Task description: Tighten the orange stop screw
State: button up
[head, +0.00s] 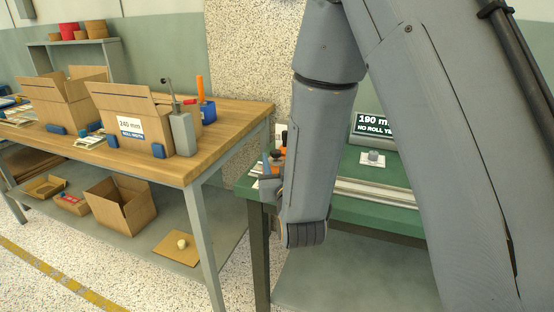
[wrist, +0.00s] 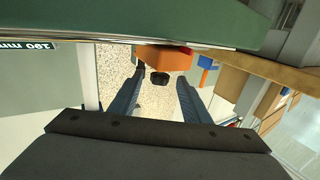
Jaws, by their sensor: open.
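An orange block (wrist: 165,58) with a round black knob (wrist: 160,78) shows in the wrist view, at the edge of the green bench. I take it for the stop screw. My gripper (wrist: 160,82) is open, with one finger on each side of the knob in the picture. Gaps show between the fingers and the knob; I see no contact. In the head view, small orange parts (head: 277,155) show at the green bench's left end, beside my gripper (head: 268,171). My arm hides much of them there.
The green bench (head: 345,207) carries a pale rail (head: 374,193), a small grey piece on a white card (head: 373,158) and a display reading 190 mm (head: 375,124). A wooden table (head: 200,160) with open cartons (head: 130,112) stands left, across a narrow floor gap.

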jog(key=shift+w+a, duration=0.15)
jog(key=shift+w, duration=0.65)
jog(key=c, duration=1)
jog(key=shift+c, duration=0.2)
jog(key=shift+a+h, duration=0.1)
jog(key=shift+h, duration=0.2)
